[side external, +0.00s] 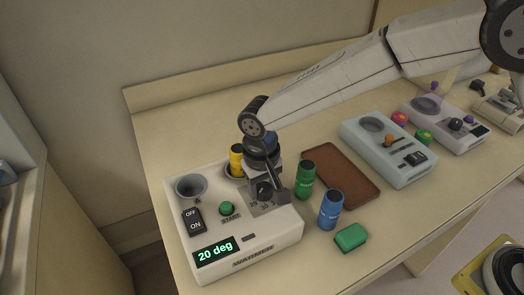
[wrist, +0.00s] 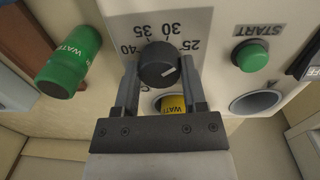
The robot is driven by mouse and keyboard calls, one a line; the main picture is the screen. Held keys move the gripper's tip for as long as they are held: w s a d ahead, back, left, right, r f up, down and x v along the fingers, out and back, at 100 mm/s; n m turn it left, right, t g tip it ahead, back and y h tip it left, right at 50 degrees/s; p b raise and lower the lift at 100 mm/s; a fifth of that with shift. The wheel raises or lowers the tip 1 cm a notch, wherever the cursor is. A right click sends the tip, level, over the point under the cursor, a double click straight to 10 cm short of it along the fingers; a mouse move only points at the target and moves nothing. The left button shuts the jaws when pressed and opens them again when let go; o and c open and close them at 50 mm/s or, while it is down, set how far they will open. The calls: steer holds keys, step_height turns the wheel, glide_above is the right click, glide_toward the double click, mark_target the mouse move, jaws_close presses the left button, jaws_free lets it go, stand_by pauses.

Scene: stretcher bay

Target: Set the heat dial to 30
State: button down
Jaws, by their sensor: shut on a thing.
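The white warmer (side external: 240,250) stands at the front left of the table, and its display (side external: 215,250) reads "20 deg". Its black heat dial (wrist: 157,64) has a printed scale with 25, 30, 35 and 40 showing in the wrist view. The dial's white pointer line points to the right, below the 25 mark; the scale there is hidden by a finger. My gripper (wrist: 157,75) is shut on the dial, one finger on each side. In the side view my gripper (side external: 268,188) comes down over the dial and hides part of it.
A green bottle (side external: 306,180) and a blue bottle (side external: 330,209) stand right of the warmer, near a green block (side external: 351,237) and brown tray (side external: 362,196). A yellow bottle (side external: 236,158) sits in a warmer well. The green start button (side external: 227,208) is close by.

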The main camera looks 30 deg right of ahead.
mark_target(263, 188)
steer(key=n, duration=0.6)
steer(key=shift+n, duration=0.3)
stand_by(0.4)
steer(key=shift+c, duration=0.7)
jaws_free()
steer(key=shift+s+a+r, duration=0.1)
steer(key=shift+r, duration=1.85)
steer(key=shift+s+a+r, duration=0.1)
steer(key=shift+r, duration=1.85)
steer(key=shift+d, duration=0.15)
